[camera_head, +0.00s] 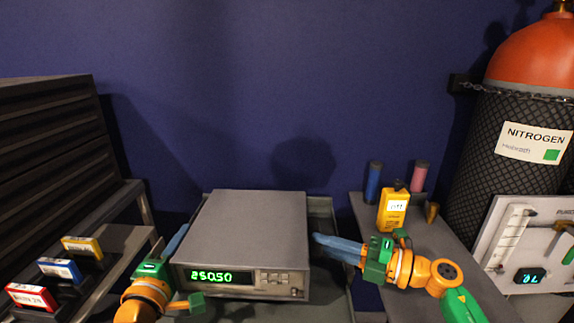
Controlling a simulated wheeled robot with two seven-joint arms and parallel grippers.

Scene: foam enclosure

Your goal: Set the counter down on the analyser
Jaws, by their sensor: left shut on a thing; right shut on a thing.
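The counter is a grey box (252,225) with a green lit display reading 250.50 and buttons on its front, in the middle of the head view. My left gripper (180,242) is shut on its left side. My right gripper (318,240) is shut on its right side. The counter looks about level. A grey surface (322,215), perhaps the analyser, shows behind and beside it. The counter hides most of that surface, so I cannot tell whether the two touch.
On the left stand a dark louvred unit (45,130) and a shelf with red, blue and yellow labelled boxes (82,246). On the right, a bench holds a yellow meter (393,208) and small cylinders (374,182). A nitrogen cylinder (520,130) and a white panel (525,235) stand beyond.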

